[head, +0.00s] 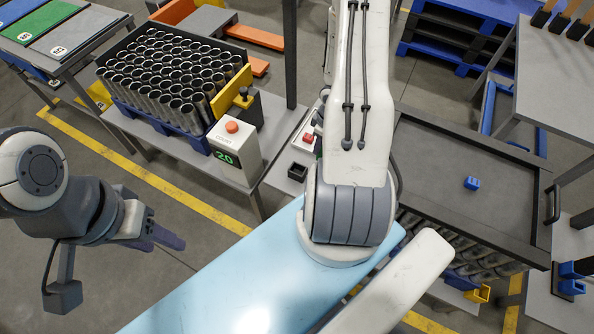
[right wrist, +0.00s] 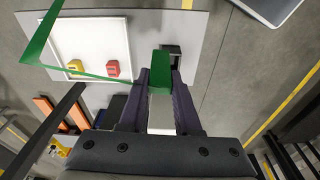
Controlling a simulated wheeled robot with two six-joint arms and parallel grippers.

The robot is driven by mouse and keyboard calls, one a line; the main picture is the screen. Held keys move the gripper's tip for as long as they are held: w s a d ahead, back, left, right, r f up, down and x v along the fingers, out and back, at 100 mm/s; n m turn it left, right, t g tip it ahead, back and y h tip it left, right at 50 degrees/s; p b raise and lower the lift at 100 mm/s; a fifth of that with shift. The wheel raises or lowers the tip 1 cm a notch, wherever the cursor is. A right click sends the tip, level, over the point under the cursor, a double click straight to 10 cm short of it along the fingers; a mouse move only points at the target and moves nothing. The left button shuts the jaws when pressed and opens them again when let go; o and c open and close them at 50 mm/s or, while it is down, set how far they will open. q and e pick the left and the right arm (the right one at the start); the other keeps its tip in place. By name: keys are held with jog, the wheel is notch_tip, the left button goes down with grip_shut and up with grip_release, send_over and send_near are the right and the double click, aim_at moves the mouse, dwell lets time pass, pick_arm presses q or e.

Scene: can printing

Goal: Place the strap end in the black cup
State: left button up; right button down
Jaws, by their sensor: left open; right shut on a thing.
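The green strap end (right wrist: 161,62) is between the fingertips of my right gripper (right wrist: 161,84) in the right wrist view. A pale block shows between the fingers, nearer the wrist. The black cup (right wrist: 174,52) is a small dark open box just beyond the strap end, which partly covers it; I cannot tell how high above it the strap end is. What looks like the same cup shows in the head view (head: 298,171), left of my right arm. The right gripper is hidden in the head view. My left gripper (head: 165,238) is open and empty over the floor at left.
A white tray (right wrist: 92,22) with a yellow block (right wrist: 75,66) and a red block (right wrist: 112,68) lies left of the cup. A green band (right wrist: 40,35) crosses its left side. A crate of cans (head: 172,75) and a counter box (head: 235,140) stand at left.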

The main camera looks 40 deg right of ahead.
jog(key=s+d+f, duration=0.1)
jog(key=s+d, duration=0.2)
jog(key=shift+n, duration=0.4)
jog(key=w+a+f+b, duration=0.3)
jog(key=shift+a+f, duration=0.2)
jog(key=shift+a, duration=0.1)
jog(key=w+a+f, duration=0.1)
jog(key=f, duration=0.1)
jog(key=w+a+f+b, duration=0.1)
jog(key=w+f, duration=0.1)
jog(key=w+a+f, duration=0.2)
jog(key=shift+w+f, duration=0.1)
jog(key=shift+f, duration=0.6)
jog(key=shift+b, duration=0.3)
